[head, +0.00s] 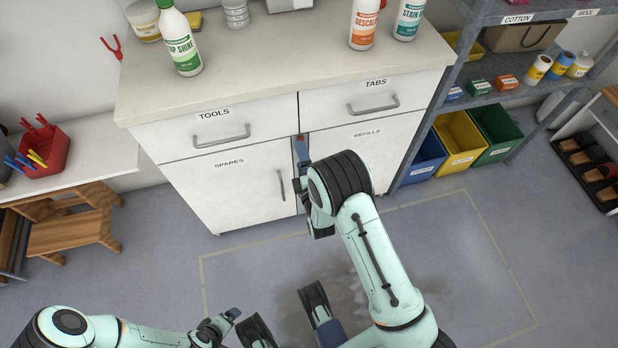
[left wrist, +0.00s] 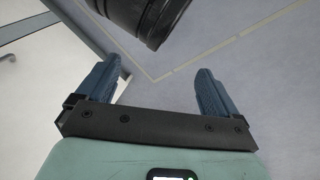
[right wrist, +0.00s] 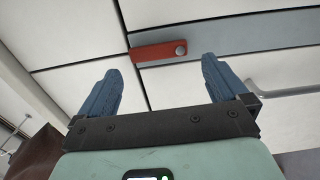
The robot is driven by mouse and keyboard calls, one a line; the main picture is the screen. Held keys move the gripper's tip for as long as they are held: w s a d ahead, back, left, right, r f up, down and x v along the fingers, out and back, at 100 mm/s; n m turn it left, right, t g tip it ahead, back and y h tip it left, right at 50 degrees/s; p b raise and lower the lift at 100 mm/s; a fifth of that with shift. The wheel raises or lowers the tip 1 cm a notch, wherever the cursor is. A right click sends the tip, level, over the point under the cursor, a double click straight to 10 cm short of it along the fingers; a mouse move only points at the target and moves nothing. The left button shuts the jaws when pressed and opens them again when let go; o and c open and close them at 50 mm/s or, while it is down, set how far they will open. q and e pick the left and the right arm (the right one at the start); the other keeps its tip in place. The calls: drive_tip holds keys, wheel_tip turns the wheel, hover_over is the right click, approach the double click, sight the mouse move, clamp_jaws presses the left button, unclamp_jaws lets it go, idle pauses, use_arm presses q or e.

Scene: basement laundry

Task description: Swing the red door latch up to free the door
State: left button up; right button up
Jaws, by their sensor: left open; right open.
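The red door latch (right wrist: 158,51) shows in the right wrist view as a short flat bar with a round grey pivot at its right end, on the white cabinet front. In the head view a small red patch of it (head: 301,137) shows just above my right gripper. My right gripper (head: 300,172) is open and empty, close to the cabinet front. Its two blue fingers stand apart in the right wrist view (right wrist: 162,88), with the latch beyond the gap between them; I see no contact. My left gripper (head: 228,322) is open and empty, low over the floor.
The white cabinet (head: 225,180) has drawers and doors with grey handles. Bottles stand on its worktop (head: 280,62). A shelf unit (head: 478,25) with coloured bins stands at right, and a wooden stool (head: 75,230) at left. The floor in front is clear.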

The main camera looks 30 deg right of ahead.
use_arm(q)
drive_tip(key=shift+s+d+r+g+p, duration=0.2)
drive_tip(key=shift+s+d+r+p, duration=0.15)
drive_tip(key=shift+s, duration=0.25)
drive_tip(key=shift+s+d+r+g+p, duration=0.2)
drive_tip(key=shift+s+d+r+p, duration=0.05)
drive_tip(key=shift+s+r, duration=0.25)
use_arm(e)
drive_tip(key=v, duration=1)
drive_tip(key=shift+s, duration=0.2)
drive_tip(key=shift+a, duration=0.1)
